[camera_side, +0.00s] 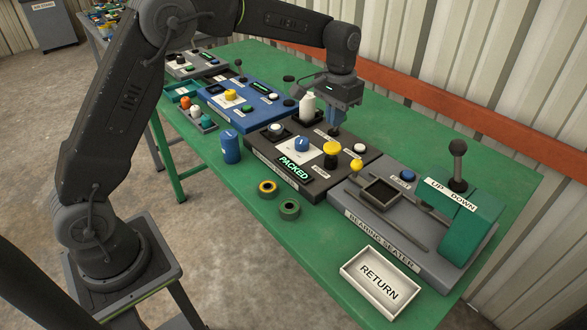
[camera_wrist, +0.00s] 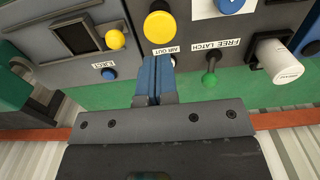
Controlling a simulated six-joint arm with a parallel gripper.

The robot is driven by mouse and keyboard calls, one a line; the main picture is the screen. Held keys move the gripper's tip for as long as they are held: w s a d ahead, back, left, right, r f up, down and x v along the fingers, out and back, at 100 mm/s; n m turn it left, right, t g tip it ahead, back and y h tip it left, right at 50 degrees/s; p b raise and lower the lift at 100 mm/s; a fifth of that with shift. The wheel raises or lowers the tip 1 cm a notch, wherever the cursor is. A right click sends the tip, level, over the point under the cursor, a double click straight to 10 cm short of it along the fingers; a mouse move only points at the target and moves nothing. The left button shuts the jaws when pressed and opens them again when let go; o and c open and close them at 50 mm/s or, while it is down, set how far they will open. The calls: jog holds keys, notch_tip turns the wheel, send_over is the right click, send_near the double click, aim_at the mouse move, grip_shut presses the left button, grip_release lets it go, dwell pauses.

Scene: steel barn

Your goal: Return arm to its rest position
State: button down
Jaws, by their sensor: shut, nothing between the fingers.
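My arm reaches over the green table (camera_side: 225,178) from the left in the side view. My gripper (camera_side: 334,132) points down above the back edge of the dark panel (camera_side: 262,150) with the lit word PACKED. In the wrist view my gripper (camera_wrist: 153,75) shows its two blue fingers pressed together, shut and empty.
A white bottle (camera_side: 307,107) stands in a dark holder left of my gripper. The bearing seater (camera_side: 440,262) with its upright lever (camera_side: 457,160) is to the right. A RETURN tray (camera_side: 350,270), two rings (camera_side: 289,209) and a blue cylinder (camera_side: 231,148) are in front. A red rail (camera_side: 480,118) runs behind.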

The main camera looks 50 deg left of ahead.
jog(key=s+r+t, duration=0.3)
jog(key=s+r, duration=0.7)
jog(key=s, duration=0.4)
jog(key=s+f+t, duration=0.2)
jog(key=s, duration=1.5)
jog(key=shift+t, duration=0.3)
jog(key=c, duration=1.8)
grip_release()
